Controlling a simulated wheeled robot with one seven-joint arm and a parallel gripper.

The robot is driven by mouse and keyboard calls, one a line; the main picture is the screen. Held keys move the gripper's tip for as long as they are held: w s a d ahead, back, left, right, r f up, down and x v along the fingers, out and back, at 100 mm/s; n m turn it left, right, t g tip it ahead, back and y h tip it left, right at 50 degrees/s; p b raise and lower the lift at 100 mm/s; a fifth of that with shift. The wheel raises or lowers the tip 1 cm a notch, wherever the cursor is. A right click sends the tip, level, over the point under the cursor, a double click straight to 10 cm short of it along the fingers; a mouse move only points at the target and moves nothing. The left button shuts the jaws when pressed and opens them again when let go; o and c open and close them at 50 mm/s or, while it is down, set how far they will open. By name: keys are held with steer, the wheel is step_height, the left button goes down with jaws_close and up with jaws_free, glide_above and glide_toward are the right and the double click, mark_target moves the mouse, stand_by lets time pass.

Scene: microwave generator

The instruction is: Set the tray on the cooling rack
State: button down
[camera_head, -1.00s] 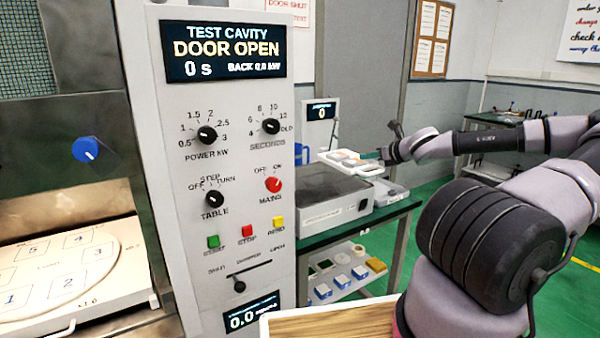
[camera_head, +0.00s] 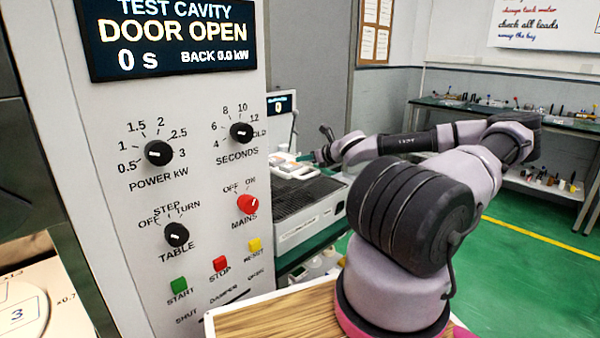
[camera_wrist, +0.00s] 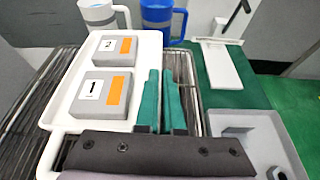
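The white tray (camera_wrist: 65,105) carries two grey blocks, marked 1 (camera_wrist: 100,95) and 2 (camera_wrist: 114,48), each with an orange strip. My gripper (camera_wrist: 164,100) has green fingers, close together at the tray's right edge, one on each side of its rim. The tray (camera_head: 291,172) also shows in the head view, at the end of my arm, over the dark-slatted cooling rack (camera_head: 308,194). In the wrist view, rack wires (camera_wrist: 20,105) show beyond the tray's left and right sides. I cannot tell whether the tray touches the rack.
A white stand (camera_wrist: 226,66) and a grey bin (camera_wrist: 268,130) are to the right. The control panel (camera_head: 165,200) fills the left of the head view.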

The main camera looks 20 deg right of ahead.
step_height(320, 180, down, 4)
steer(key=shift+f, duration=0.15)
steer(key=c, duration=1)
jaws_free()
steer(key=shift+s, duration=0.1)
steer(key=shift+c, duration=0.2)
steer(key=shift+d, duration=0.1)
steer(key=v, duration=1.2)
